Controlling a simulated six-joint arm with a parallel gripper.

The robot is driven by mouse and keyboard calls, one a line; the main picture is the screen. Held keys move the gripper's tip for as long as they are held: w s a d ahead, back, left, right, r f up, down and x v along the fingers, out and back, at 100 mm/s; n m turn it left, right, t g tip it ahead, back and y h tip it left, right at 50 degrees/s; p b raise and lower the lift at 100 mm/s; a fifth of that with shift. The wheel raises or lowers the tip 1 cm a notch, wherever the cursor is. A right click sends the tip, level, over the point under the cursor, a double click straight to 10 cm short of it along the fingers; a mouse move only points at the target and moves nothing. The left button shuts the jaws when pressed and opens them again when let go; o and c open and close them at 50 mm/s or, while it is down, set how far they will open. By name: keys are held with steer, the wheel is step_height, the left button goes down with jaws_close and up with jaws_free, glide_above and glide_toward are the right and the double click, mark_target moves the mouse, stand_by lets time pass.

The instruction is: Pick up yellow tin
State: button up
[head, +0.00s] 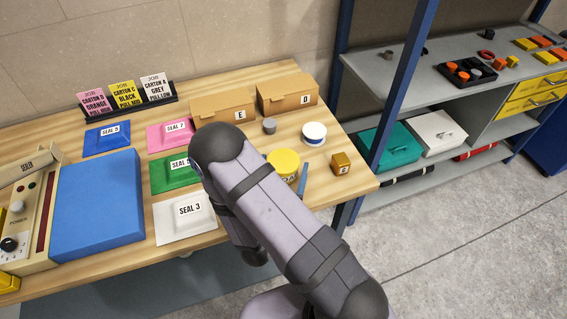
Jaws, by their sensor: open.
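The yellow tin (283,161) is a round tin with a yellow lid. It stands upright on the right part of the wooden table (322,197). My arm passes in front of its lower left side and hides part of it. A label shows partly on its front. My gripper is not in view; only my grey arm links show, so its place relative to the tin cannot be told.
A blue strip (304,178) is close right of the tin, with a small gold box (341,164) beyond. A white tin with a blue band (314,133) and a grey cylinder (269,126) stand behind. Cartons E (222,104) and D (288,92) are at the back.

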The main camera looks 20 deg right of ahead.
mark_target(283, 160)
steer(key=shift+w+d, duration=0.25)
steer(key=shift+w, duration=0.1)
steer(key=shift+c, duration=0.6)
steer(key=c, duration=1.5)
steer(key=shift+c, duration=0.2)
steer(key=shift+r, duration=0.25)
steer(key=shift+r, duration=1.85)
step_height(283, 160, up, 14)
steer(key=p, duration=0.6)
